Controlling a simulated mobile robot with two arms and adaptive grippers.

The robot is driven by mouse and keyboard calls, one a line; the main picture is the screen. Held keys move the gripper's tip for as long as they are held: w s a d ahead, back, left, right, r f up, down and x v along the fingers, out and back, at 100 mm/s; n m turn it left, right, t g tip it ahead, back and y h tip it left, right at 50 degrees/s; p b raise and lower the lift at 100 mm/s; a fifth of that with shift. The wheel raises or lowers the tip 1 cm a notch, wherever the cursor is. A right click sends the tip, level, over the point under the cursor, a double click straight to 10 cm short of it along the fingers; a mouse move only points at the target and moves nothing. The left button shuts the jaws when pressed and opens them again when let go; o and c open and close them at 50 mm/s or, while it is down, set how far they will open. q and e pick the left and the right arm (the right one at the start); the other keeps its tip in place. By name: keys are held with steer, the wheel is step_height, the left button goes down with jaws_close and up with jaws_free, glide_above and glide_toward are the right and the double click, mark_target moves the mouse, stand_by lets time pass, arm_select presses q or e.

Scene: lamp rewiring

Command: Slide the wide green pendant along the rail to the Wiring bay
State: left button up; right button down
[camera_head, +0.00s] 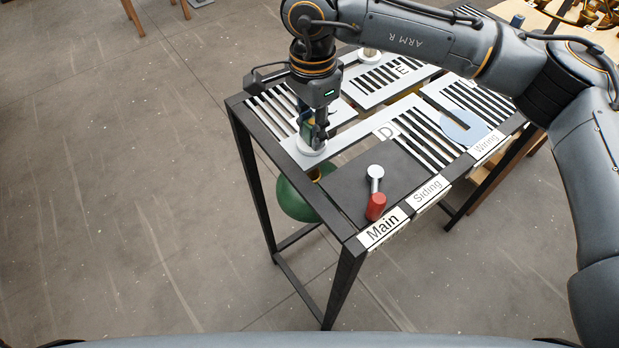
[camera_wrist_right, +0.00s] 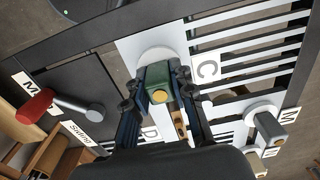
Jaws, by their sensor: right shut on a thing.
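The wide green pendant's shade (camera_head: 296,199) hangs below the frame's left side, near the Main end, partly hidden by the frame. Its round white top disc (camera_head: 312,149) sits on the pale rail plate. My right gripper (camera_head: 313,134) stands over this disc. In the right wrist view its fingers (camera_wrist_right: 159,92) are shut on a green block with a yellow dot (camera_wrist_right: 159,97), just beside the white disc (camera_wrist_right: 160,54). The Wiring label (camera_head: 487,143) is on the frame's right edge, with a pale blue marked area (camera_head: 465,133) behind it. My left gripper is not in view.
A red-handled lever (camera_head: 376,205) stands on the dark panel near the Main (camera_head: 383,228) and Siding (camera_head: 428,191) labels. Slotted white plates cover the top. Another white disc (camera_head: 369,55) sits at the back. My right arm spans above the frame. Floor at left is open.

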steer(key=w+d, duration=0.1)
steer(key=d, duration=0.1)
steer(key=w+d+b, duration=0.1)
steer(key=w+d, duration=0.2)
steer(key=d, duration=0.1)
steer(key=shift+w+d+b, duration=0.1)
steer(key=shift+w+b, duration=0.1)
steer(key=shift+b, duration=0.15)
steer(key=shift+w+d+b, duration=0.15)
steer(key=shift+w+d, duration=0.65)
steer(key=shift+d, duration=0.35)
steer(key=shift+w+d+b, duration=0.15)
steer(key=shift+w+d, duration=0.65)
steer(key=shift+d, duration=0.3)
steer(key=shift+w+d+p, duration=0.1)
steer(key=shift+w+d, duration=0.7)
steer(key=shift+d, duration=0.3)
steer(key=shift+w+d+p, duration=0.15)
steer(key=shift+w+d, duration=0.7)
steer(key=shift+d, duration=0.3)
steer(key=shift+w+d+p, duration=0.1)
steer(key=shift+w+d, duration=0.7)
steer(key=shift+d, duration=0.3)
steer(key=w+d, duration=0.1)
steer(key=w+d+p, duration=0.1)
steer(key=d, duration=0.1)
steer(key=w+d, duration=0.1)
steer(key=shift+w+d, duration=0.25)
steer(key=shift+d, duration=0.15)
